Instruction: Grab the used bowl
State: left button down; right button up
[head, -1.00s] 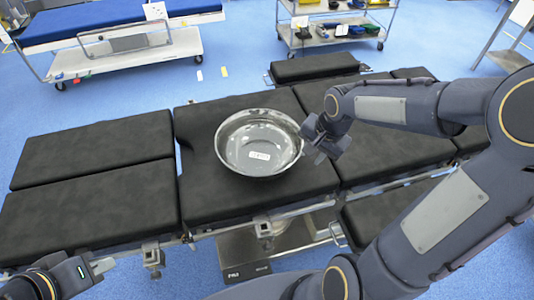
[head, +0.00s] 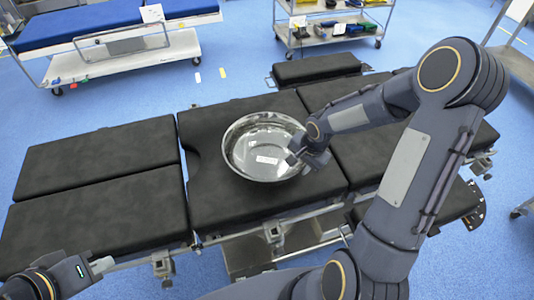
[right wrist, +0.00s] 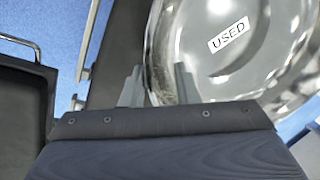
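The used bowl (head: 248,137) is a shiny metal bowl with a white label inside, sitting on the black operating table (head: 225,205). In the right wrist view the bowl (right wrist: 200,50) fills the upper right and its label reads "USED". My right gripper (head: 295,160) is at the bowl's right rim. In the right wrist view my right gripper (right wrist: 158,88) has its two fingers apart, with the bowl's near wall between them; they do not appear closed on it. My left gripper (head: 95,268) is at the lower left, away from the bowl; its fingers are hard to make out.
A bed with a blue mattress (head: 85,18) stands at the back left. A metal cart (head: 335,35) with several items stands at the back. The table pads left of the bowl are bare. Metal rails run along the table's front edge.

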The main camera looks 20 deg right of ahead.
grip_shut()
dwell(1.4)
